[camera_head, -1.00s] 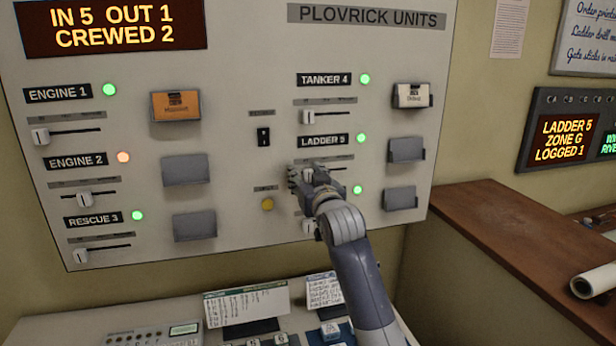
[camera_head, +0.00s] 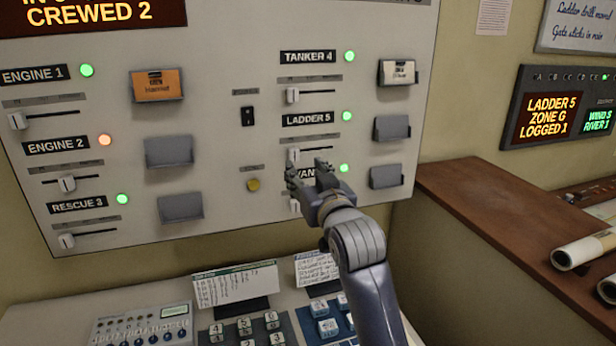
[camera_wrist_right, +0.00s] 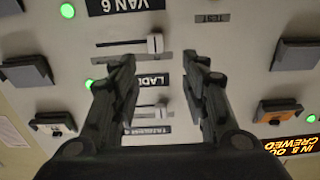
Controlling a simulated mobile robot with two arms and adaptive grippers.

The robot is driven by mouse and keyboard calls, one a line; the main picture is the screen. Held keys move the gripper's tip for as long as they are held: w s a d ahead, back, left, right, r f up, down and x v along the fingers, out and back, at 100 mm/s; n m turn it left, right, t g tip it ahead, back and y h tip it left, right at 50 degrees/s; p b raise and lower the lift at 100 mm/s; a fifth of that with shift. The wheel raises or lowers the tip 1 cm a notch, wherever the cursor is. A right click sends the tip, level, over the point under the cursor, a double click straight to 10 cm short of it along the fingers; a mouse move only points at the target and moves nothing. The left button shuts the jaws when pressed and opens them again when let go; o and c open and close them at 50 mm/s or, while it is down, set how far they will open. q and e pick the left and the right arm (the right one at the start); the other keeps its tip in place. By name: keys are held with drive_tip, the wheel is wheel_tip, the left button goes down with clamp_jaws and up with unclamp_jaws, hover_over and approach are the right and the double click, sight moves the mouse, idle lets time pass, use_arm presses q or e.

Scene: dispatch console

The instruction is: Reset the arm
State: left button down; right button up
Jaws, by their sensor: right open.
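My right arm (camera_head: 362,245) reaches up from the bottom of the head view to the pale unit board. Its gripper (camera_head: 306,168) is open and empty, in front of the board just below the Ladder 5 label (camera_head: 306,118). The Ladder 5 slider knob (camera_head: 293,155) is at the left of its slot and shows just above the fingers. In the right wrist view the board appears upside down; this knob (camera_wrist_right: 155,43) shows between and just beyond the open fingertips (camera_wrist_right: 160,60), apparently not gripped. The gripper partly hides the Van 6 label (camera_head: 305,173) and its slider.
Card holders (camera_head: 391,128) stick out from the board to the right of the gripper. A toggle switch (camera_head: 248,116) and a yellow button (camera_head: 253,185) are to its left. A desk with keypads (camera_head: 245,328) and cards lies below. A brown wooden ledge (camera_head: 480,200) is at right.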

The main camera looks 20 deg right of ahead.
drive_tip(key=shift+s, duration=0.5)
